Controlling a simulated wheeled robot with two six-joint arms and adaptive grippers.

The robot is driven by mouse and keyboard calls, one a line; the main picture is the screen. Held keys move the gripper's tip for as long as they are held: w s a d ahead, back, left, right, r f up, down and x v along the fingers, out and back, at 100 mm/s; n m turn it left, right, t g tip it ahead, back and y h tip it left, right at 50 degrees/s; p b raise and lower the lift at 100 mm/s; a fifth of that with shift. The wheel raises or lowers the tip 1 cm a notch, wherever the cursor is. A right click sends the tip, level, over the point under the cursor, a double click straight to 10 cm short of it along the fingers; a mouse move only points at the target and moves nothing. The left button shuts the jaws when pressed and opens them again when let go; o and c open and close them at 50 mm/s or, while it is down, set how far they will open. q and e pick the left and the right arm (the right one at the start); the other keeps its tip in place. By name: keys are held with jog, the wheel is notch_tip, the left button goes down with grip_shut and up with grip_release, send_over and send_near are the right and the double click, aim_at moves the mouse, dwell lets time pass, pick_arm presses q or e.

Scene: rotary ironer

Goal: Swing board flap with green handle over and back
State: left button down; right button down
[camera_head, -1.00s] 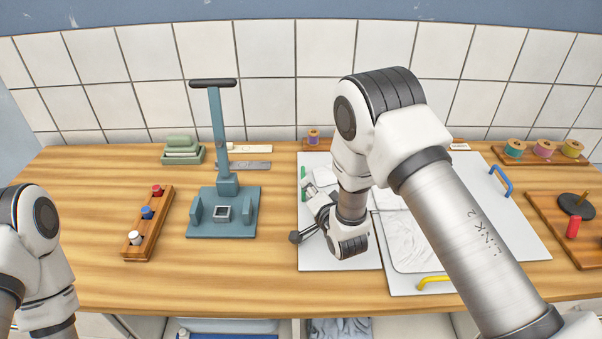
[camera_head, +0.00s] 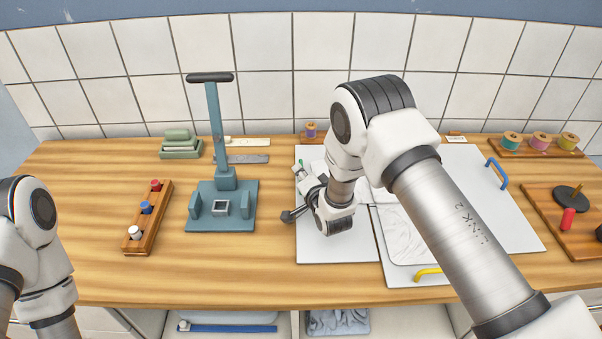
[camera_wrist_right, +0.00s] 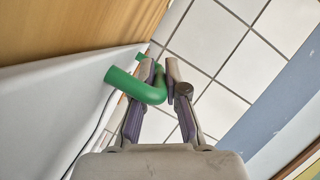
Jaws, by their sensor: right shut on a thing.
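The white board flap (camera_head: 322,252) is the left panel of a white board on the wooden bench in the head view. Its green handle (camera_head: 301,163) shows as a small bit near the flap's left edge, mostly hidden by my right gripper (camera_head: 303,172). In the right wrist view the bent green handle (camera_wrist_right: 130,84) passes between the fingertips of my right gripper (camera_wrist_right: 166,82), which are shut on it. The flap's white face (camera_wrist_right: 55,100) lies left of the handle there. My left arm shows at the left edge, but its gripper is out of view.
A yellow handle (camera_head: 427,273) and a blue handle (camera_head: 495,173) sit on the board's right part. A blue-grey press stand (camera_head: 220,205) and a wooden rack of small bottles (camera_head: 148,218) stand left. Thread spools (camera_head: 540,141) stand at the back right.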

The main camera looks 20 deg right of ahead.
jog(key=shift+d+r+m, duration=0.25)
jog(key=shift+r+m, duration=0.15)
jog(key=shift+r, duration=0.5)
jog(key=s+d+r+m+t+y+b, duration=0.1)
jog(key=s+d+r+m+t+b, duration=0.3)
jog(key=d+r+m, duration=0.5)
jog(key=s+d+m+t+h+b, duration=0.2)
jog(key=s+d+m+h+b, duration=0.1)
jog(key=d+m+b, duration=0.8)
jog(key=shift+d+r+m+h+b, duration=0.4)
jog(key=shift+d+h+b, duration=0.4)
jog(key=shift+d+b, duration=1.05)
jog(key=shift+d+p, duration=0.3)
jog(key=shift+p, duration=0.05)
